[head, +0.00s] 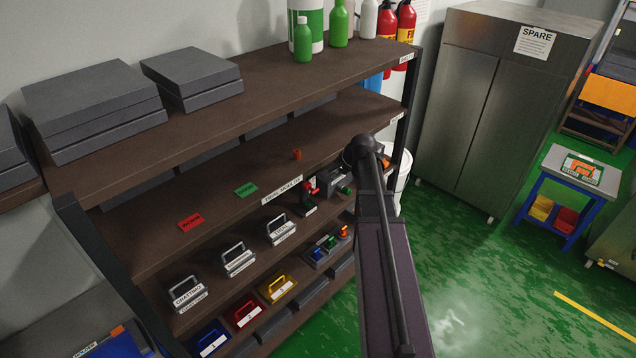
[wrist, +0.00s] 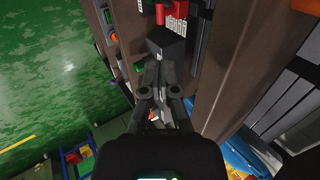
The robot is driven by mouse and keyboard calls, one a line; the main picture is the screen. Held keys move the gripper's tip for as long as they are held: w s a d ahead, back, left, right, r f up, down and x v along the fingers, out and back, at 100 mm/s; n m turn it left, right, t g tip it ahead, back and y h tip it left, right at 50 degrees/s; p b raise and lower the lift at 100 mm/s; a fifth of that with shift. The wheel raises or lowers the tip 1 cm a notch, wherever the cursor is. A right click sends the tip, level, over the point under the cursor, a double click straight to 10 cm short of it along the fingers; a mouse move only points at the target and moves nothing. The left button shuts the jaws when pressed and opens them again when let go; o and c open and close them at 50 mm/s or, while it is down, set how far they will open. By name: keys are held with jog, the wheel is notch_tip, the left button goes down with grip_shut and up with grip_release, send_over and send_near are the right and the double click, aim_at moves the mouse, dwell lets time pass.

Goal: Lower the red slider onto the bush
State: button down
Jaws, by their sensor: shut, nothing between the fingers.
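In the head view a small red part (head: 309,187), likely the red slider, shows at a dark fixture on the shelf, left of my arm. The wrist view shows red parts (wrist: 161,13) at the top, beyond the fingers. I cannot make out the bush for certain. In the head view my arm hides the gripper.
Green (head: 246,189) and red (head: 191,222) plates lie on the shelf to the left. Handled boxes (head: 239,260) fill the shelf below. The upper shelf board (head: 260,85) overhangs. Open green floor (head: 480,270) lies to the right, with a small table (head: 545,200) beyond.

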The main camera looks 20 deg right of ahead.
jog(key=shift+w+d+f, duration=0.1)
dwell(0.5)
jog(key=b, duration=1.2)
send_near(316, 190)
jog(key=x, duration=0.7)
jog(key=shift+w+f, duration=0.1)
jog(key=shift+f, duration=0.25)
notch_tip(316, 190, down, 3)
jog(key=b, duration=0.2)
jog(key=shift+b, duration=0.4)
jog(key=shift+r, duration=0.1)
